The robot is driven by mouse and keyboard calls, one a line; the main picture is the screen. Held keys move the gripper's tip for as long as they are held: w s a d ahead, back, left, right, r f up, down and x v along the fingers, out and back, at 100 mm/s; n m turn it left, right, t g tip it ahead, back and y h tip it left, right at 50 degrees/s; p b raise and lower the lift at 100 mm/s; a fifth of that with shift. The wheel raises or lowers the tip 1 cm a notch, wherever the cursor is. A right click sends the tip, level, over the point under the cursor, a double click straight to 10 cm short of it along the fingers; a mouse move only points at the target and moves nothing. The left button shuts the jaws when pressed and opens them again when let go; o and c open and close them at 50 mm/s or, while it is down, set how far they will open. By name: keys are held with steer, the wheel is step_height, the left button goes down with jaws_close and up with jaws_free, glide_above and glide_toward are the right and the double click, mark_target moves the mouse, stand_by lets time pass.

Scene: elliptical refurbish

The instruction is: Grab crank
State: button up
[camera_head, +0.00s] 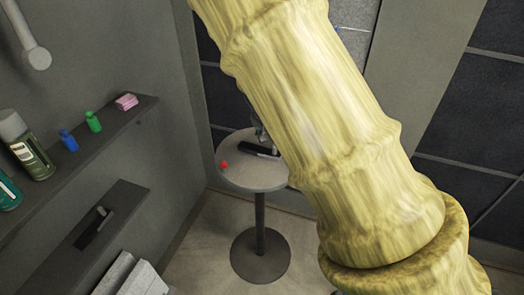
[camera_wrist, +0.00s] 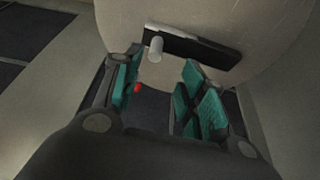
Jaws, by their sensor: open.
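The crank appears to be the black bar (camera_wrist: 195,48) with a pale cylindrical knob (camera_wrist: 155,48) near its left end, lying on a round table. In the head view the black bar (camera_head: 260,149) lies near the table's middle, partly hidden by my arm. My gripper (camera_wrist: 158,90) is open, its teal-padded fingers spread apart with nothing held. In the wrist view the bar lies beyond the fingertips, with the knob ahead of the gap and nearer the left finger. I see no contact.
The round table (camera_head: 240,177) stands on a single post. A small red object (camera_head: 224,164) sits at its left edge. Left wall shelves hold bottles (camera_head: 27,145), a pink block (camera_head: 126,101) and a dark item with a grey handle (camera_head: 94,228). My arm covers the right middle.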

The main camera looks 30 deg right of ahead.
mark_target(260, 147)
steer(key=shift+s+p+x, duration=0.2)
steer(key=shift+p+x, duration=0.35)
steer(key=shift+x, duration=1.2)
steer(key=shift+s+p+x, duration=0.25)
steer(key=shift+p+x, duration=0.3)
steer(key=shift+x, duration=1.2)
steer(key=shift+d, duration=0.25)
steer(key=shift+c, duration=0.2)
steer(key=shift+w, duration=0.1)
jaws_close()
